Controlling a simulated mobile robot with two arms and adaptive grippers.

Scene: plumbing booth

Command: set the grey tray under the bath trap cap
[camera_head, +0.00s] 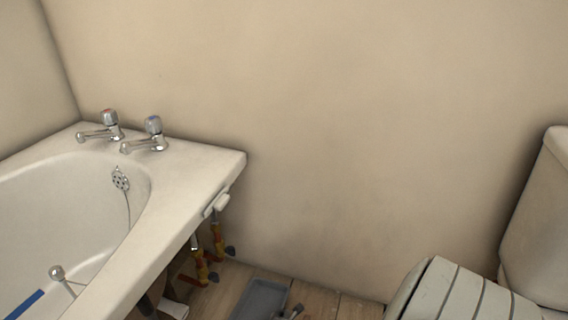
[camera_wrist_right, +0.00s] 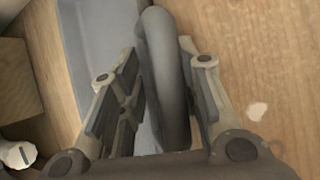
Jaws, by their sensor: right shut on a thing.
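The grey tray (camera_head: 262,297) lies on the wooden floor beside the open side of the bath, cut off by the lower edge of the head view. My right gripper (camera_head: 293,311) is at its right side, only partly in view. In the right wrist view, the fingers of my right gripper (camera_wrist_right: 164,88) are shut on the thick rounded rim of the grey tray (camera_wrist_right: 165,75). A white ribbed round piece (camera_wrist_right: 17,154) shows at the lower left; I cannot tell whether it is the bath trap cap. My left gripper is not in view.
The white bath (camera_head: 190,190) stands at the left, with pipes and yellow-red valves (camera_head: 201,268) under its end. A slatted pale lid (camera_head: 465,292) and white cistern (camera_head: 540,220) are at the right. Bare floor (camera_head: 325,303) shows between them. A wooden block (camera_wrist_right: 18,95) is left of the tray.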

